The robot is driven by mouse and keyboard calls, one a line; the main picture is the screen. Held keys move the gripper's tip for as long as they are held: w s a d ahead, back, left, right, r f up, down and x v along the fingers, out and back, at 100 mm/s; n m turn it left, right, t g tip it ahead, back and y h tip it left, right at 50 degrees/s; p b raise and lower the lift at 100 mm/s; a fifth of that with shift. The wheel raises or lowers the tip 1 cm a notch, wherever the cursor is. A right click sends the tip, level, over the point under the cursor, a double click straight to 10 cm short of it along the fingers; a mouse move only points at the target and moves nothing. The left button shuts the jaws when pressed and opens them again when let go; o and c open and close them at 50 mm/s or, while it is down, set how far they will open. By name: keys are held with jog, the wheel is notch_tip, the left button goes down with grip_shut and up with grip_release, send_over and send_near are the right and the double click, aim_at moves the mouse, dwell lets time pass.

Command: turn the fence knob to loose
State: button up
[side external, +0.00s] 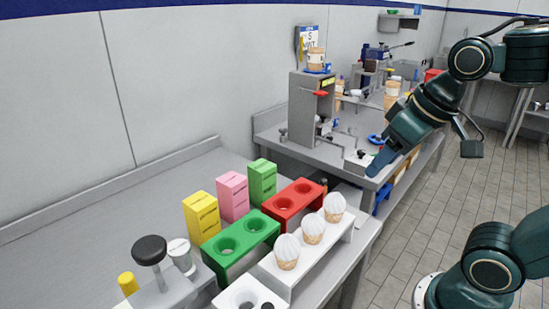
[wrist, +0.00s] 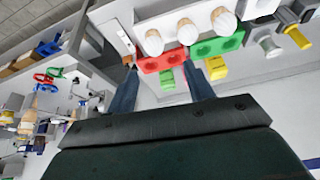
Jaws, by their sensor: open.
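I cannot tell for certain which part is the fence knob. A small dark knob (side external: 363,154) sits on a light block at the front edge of the back bench, just left of my fingertips. A larger black round knob (side external: 150,250) stands on a grey post at the front left. My gripper (side external: 378,167) is at the front edge of the back bench, pointing down and left, and holds nothing. In the wrist view, my gripper (wrist: 160,80) shows two blue fingers spread apart with nothing between them. No label for loose can be read.
A grey machine (side external: 302,105) with a red lever stands on the back bench. A blue ring (side external: 376,139) lies near my gripper. A white rack (side external: 310,262) holds wrapped cones beside green (side external: 228,263) and red (side external: 283,215) holders.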

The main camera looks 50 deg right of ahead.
jog(key=w+d+m+g, duration=0.1)
jog(key=w+d+m, duration=0.25)
jog(key=w, duration=0.45)
jog(key=w+d+m+g, duration=0.2)
jog(key=w+d, duration=0.2)
jog(key=w, duration=0.5)
jog(key=w+d+f+m+g, duration=0.2)
jog(key=w+d+f+m, duration=0.2)
jog(key=w+d+f, duration=0.5)
jog(key=shift+w+d+f, duration=0.15)
jog(key=shift+w+f, duration=0.65)
jog(key=shift+w, duration=0.1)
jog(key=shift+f, duration=0.1)
jog(key=shift+f, duration=6.8)
jog(key=c, duration=1)
jog(key=shift+o, duration=0.2)
